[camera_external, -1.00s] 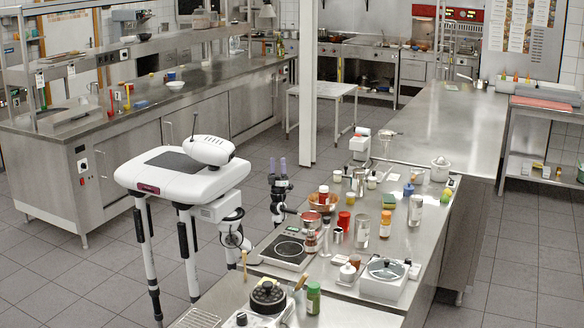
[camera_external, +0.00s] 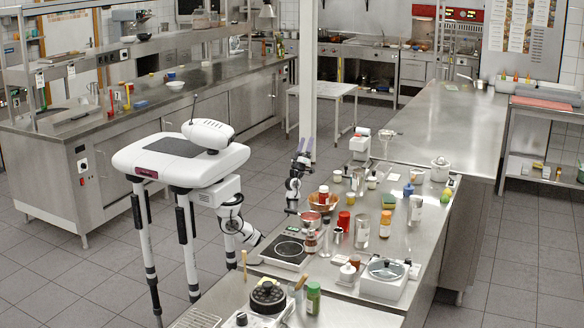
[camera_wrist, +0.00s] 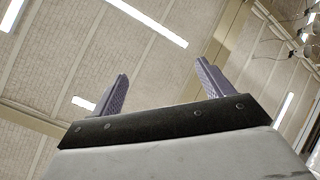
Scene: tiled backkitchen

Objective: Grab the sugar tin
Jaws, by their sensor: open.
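I cannot tell for sure which container is the sugar tin; labels are too small to read. Candidates on the counter to the right of my gripper are a pale cylindrical container (camera_external: 415,211) and a greyish cylinder (camera_external: 362,231). My gripper touches neither.
The far counter end (camera_external: 450,125) is mostly clear. Open tiled floor (camera_external: 110,275) lies at left.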

